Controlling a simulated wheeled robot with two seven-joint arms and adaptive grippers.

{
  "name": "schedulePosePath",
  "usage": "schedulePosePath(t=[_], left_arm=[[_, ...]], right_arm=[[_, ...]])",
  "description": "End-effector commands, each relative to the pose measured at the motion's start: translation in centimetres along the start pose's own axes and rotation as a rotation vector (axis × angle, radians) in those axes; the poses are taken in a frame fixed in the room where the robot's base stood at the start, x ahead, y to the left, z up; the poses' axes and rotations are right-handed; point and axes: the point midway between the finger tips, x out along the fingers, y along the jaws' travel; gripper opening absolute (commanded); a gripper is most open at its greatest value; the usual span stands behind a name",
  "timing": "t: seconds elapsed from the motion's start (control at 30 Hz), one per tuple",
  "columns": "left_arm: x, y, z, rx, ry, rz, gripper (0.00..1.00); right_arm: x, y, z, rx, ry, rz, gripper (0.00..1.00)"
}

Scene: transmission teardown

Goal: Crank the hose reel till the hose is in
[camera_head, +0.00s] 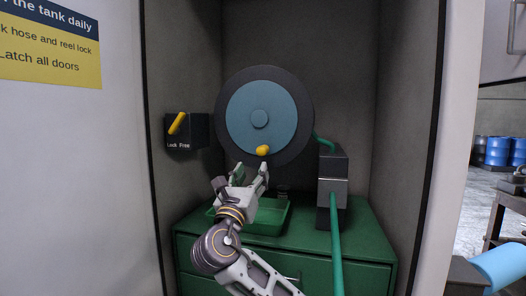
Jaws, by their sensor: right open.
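The hose reel (240,115) is a blue disc with a dark rim, upright inside the open cabinet. Its yellow crank knob (263,150) sits near the bottom of the blue face. A green hose (336,240) leaves the reel's right side, meets a grey and black block (333,180) and hangs down in front of the green cabinet. My right gripper (251,172) is open just below the yellow knob, its fingers pointing up, and seems apart from it. My left gripper is not in view.
A black lock box (187,131) with a tilted yellow lever, labelled "Lock" and "Free", is on the left wall. A green tray (270,217) rests on the green cabinet (365,245) below the reel. Cabinet walls stand close on both sides. Blue drums (498,151) are far right.

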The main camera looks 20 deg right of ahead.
Motion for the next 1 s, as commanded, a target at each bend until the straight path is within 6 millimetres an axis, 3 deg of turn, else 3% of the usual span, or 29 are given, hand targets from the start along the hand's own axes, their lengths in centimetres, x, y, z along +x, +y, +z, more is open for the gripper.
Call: schedulePosePath(t=[0.7, 1.0], left_arm=[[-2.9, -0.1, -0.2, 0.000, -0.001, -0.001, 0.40], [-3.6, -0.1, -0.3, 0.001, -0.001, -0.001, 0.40]], right_arm=[[9.3, -0.1, 0.2, -0.002, 0.001, -0.002, 0.50], [12.0, -0.1, 0.1, 0.000, 0.001, -0.002, 0.50]])
